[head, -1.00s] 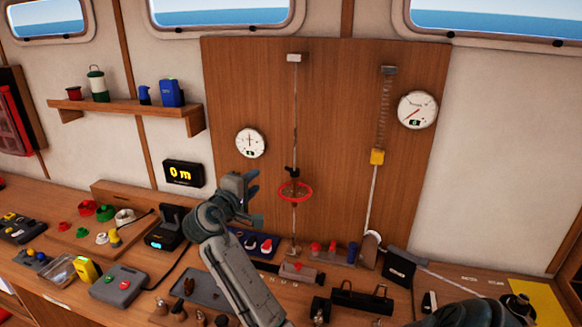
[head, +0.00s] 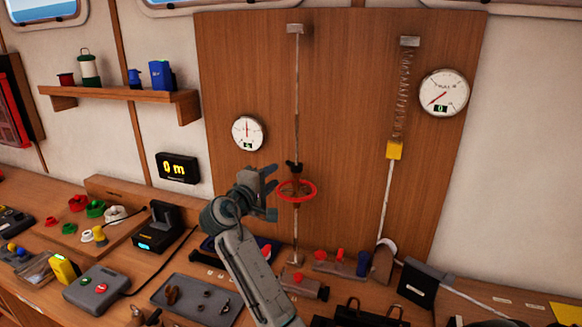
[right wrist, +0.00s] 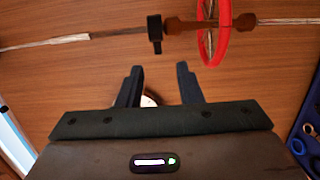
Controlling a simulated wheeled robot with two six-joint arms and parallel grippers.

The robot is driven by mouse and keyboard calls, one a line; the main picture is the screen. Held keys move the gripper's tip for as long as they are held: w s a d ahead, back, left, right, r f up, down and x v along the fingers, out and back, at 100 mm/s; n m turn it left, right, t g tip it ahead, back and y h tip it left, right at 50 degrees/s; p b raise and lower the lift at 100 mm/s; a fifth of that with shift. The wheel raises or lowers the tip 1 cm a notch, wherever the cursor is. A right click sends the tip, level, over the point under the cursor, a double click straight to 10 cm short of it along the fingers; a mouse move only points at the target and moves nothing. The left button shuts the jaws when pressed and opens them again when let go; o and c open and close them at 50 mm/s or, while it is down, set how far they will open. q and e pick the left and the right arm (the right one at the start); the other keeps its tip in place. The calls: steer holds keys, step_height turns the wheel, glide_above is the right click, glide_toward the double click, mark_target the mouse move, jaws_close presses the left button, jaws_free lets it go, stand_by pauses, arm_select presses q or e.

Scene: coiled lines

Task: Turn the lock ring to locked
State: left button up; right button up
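A red ring (head: 297,191), the only ring on the line and likely the lock ring, sits around a brown fitting on a vertical line against the wooden board. A small black piece (head: 293,167) is on the line just above it. In the right wrist view, the red ring (right wrist: 213,32) and black piece (right wrist: 154,33) lie beyond my fingertips. My right gripper (head: 273,192) is open and empty, just left of the ring in the head view; its fingers (right wrist: 160,75) are apart, touching nothing visible. I see no lock marking. My left gripper is not in view.
The wooden board (head: 340,100) carries a left gauge (head: 248,133), a right gauge (head: 444,93) and a yellow block (head: 394,150) under a spring. Below, the bench holds a grey tray (head: 190,300), a dark cradle (head: 160,228) and red-knobbed fittings (head: 335,258).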

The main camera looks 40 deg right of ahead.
mark_target(288, 164)
steer(key=p+x, duration=0.4)
steer(key=x, duration=0.5)
steer(key=shift+d+r, duration=0.1)
steer(key=shift+d, duration=0.1)
